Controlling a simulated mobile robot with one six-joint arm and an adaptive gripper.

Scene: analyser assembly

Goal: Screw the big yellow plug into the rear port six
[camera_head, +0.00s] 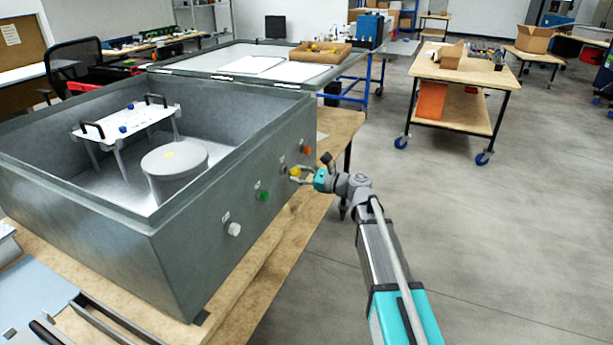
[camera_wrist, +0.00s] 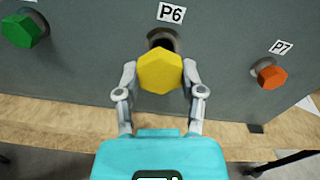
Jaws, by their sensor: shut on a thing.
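A big yellow plug (camera_wrist: 160,71) with a hexagonal head shows in the wrist view, held between the two fingers of my gripper (camera_wrist: 160,84). The plug is just below and in front of the dark round port six (camera_wrist: 162,40), under the label P6 (camera_wrist: 171,12). The port's upper part shows dark and open; the plug hides its lower part. In the head view my gripper (camera_head: 299,174) is at the right side wall of the grey box (camera_head: 185,235), with the yellow plug (camera_head: 295,171) at its tips.
A green plug (camera_wrist: 22,30) sits left of port six and an orange plug (camera_wrist: 269,74) sits at P7 on the right. A white plug (camera_head: 234,229) is nearer on the same wall. The wooden bench (camera_head: 285,235) runs below the wall. Open floor lies to the right.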

